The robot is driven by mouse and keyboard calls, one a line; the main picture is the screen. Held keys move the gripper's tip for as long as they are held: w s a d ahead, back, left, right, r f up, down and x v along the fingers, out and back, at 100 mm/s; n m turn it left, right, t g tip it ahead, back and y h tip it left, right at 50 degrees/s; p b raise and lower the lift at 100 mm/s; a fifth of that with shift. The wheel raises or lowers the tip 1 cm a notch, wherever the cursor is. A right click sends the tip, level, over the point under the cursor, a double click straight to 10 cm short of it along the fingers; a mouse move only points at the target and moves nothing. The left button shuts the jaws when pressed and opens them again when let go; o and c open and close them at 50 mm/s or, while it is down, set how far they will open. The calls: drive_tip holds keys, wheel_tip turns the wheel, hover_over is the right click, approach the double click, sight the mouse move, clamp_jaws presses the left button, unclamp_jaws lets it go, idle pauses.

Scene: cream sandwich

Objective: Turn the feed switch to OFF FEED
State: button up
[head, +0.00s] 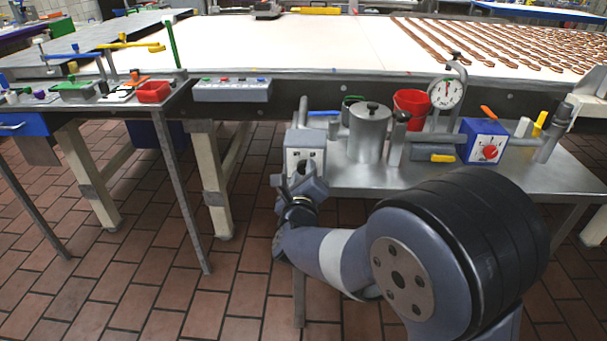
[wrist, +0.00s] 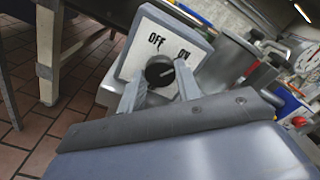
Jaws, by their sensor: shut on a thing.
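The feed switch is a light grey box (head: 305,142) at the left end of the steel table. In the wrist view its white face (wrist: 138,55) carries the words OFF and ON, with a round black knob (wrist: 160,70) below them. A small pale mark shows on the knob's right side; I cannot tell for sure which word it points to. My gripper (wrist: 160,84) is at the face, one finger on each side of the knob, shut on it. In the head view my gripper (head: 300,178) is in front of the box and hides the knob.
The steel table (head: 440,180) holds a metal pot (head: 368,135), a red bucket (head: 410,105), a dial gauge (head: 446,93) and a blue box with a red knob (head: 483,142). A grey button panel (head: 232,90) is to the left. The tiled floor at left is mostly clear.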

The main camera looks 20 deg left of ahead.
drive_tip(key=n+b, duration=0.1)
drive_tip(key=n, duration=0.2)
drive_tip(key=shift+f+b, duration=0.15)
drive_tip(key=shift+b, duration=0.15)
drive_tip(key=n, duration=0.3)
drive_tip(key=shift+n+b, duration=0.3)
drive_tip(key=n, duration=0.3)
drive_tip(key=shift+n, duration=0.3)
drive_tip(key=shift+n+p, duration=0.45)
drive_tip(key=shift+n, duration=1.35)
drive_tip(key=o, duration=1)
